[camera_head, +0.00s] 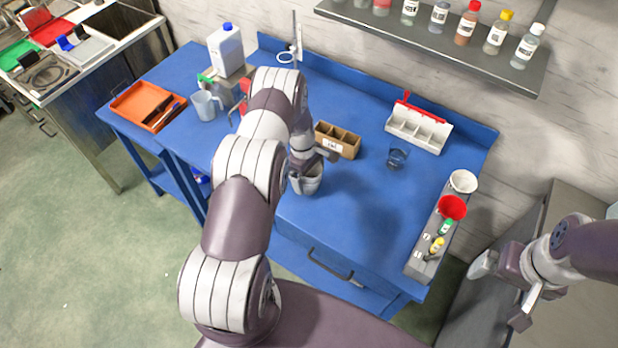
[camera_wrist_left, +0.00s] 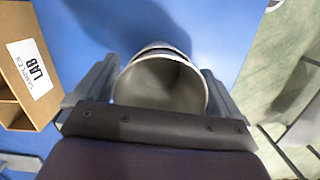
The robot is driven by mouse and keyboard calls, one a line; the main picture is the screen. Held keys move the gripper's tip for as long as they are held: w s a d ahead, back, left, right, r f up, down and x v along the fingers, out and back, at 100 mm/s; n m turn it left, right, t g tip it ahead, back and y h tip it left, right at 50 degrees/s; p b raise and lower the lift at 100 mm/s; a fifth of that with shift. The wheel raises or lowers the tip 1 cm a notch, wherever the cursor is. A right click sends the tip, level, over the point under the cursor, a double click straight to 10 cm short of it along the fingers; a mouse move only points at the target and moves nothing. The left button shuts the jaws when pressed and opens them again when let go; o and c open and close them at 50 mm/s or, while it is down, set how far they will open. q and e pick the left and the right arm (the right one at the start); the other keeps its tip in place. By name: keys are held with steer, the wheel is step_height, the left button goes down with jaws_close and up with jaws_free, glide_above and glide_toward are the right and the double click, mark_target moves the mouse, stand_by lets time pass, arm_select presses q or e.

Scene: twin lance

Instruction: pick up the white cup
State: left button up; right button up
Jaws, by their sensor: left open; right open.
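A pale grey-white cup (camera_head: 308,183) stands on the blue table near its front edge, below my left gripper (camera_head: 313,160). In the left wrist view the cup (camera_wrist_left: 160,85) shows its open, empty mouth between the two spread fingers. The fingers lie on either side of it; I cannot tell whether they touch it. My left arm hides part of the cup in the head view. Another white cup (camera_head: 463,181) sits at the far end of a grey rack on the right. My right gripper (camera_head: 502,292) is open and empty, off the table's right side.
A cardboard box (camera_head: 337,140) stands close behind the left gripper; it also shows in the wrist view (camera_wrist_left: 30,70). A glass (camera_head: 397,158), a white divided holder (camera_head: 419,128) and a red cup (camera_head: 452,207) are further right. An orange tray (camera_head: 147,105) lies left. The table's middle right is clear.

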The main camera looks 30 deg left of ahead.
arm_select(q)
steer(key=shift+d, duration=0.15)
steer(key=c, duration=1)
